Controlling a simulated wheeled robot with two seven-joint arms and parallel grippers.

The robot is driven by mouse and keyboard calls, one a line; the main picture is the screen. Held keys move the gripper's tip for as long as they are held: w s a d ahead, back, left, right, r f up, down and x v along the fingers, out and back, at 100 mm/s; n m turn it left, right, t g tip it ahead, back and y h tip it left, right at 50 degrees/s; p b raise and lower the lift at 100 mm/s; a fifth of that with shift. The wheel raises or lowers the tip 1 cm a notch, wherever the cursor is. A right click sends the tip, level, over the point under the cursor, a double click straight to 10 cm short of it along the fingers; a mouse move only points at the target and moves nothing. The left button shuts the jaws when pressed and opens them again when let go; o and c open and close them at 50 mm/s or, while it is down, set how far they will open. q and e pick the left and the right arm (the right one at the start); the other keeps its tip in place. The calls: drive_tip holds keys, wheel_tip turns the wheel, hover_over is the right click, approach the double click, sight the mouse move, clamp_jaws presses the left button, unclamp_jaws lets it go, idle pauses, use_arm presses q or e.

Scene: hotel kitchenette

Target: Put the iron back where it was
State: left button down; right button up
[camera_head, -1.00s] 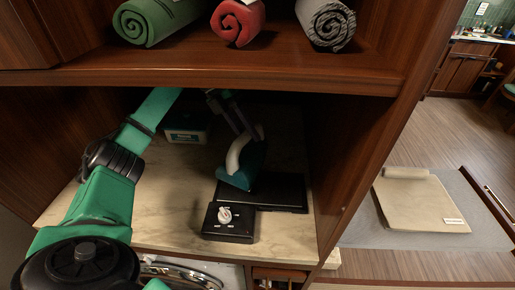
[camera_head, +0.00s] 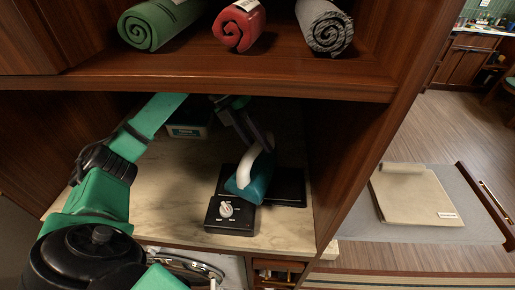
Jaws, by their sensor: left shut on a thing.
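The iron (camera_head: 254,186) has a teal body and a white handle (camera_head: 246,166). It stands in the lower shelf compartment, at the left part of a flat black plate (camera_head: 290,187) behind a black box with a white knob (camera_head: 229,216). I cannot tell if it touches the plate. My left gripper (camera_head: 257,146) reaches in from above and is shut on the iron's handle; its fingertips are partly hidden. My right gripper is not in view.
A shelf board (camera_head: 215,81) with a green roll (camera_head: 160,22), a red roll (camera_head: 239,25) and a grey roll (camera_head: 324,27) hangs over the compartment. A teal-and-white box (camera_head: 188,130) stands at the back. The counter's left part (camera_head: 165,190) is clear.

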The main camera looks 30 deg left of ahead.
use_arm(q)
drive_tip(key=shift+s+d+r, duration=0.1)
drive_tip(key=shift+s+d, duration=0.15)
drive_tip(key=shift+s, duration=0.4)
drive_tip(key=shift+f+p, duration=0.45)
drive_tip(key=shift+f, duration=0.1)
drive_tip(key=shift+w+f, duration=0.1)
drive_tip(key=shift+f, duration=0.05)
drive_tip(key=shift+f, duration=0.2)
drive_tip(key=c, duration=0.6)
unclamp_jaws()
drive_tip(key=shift+r, duration=0.1)
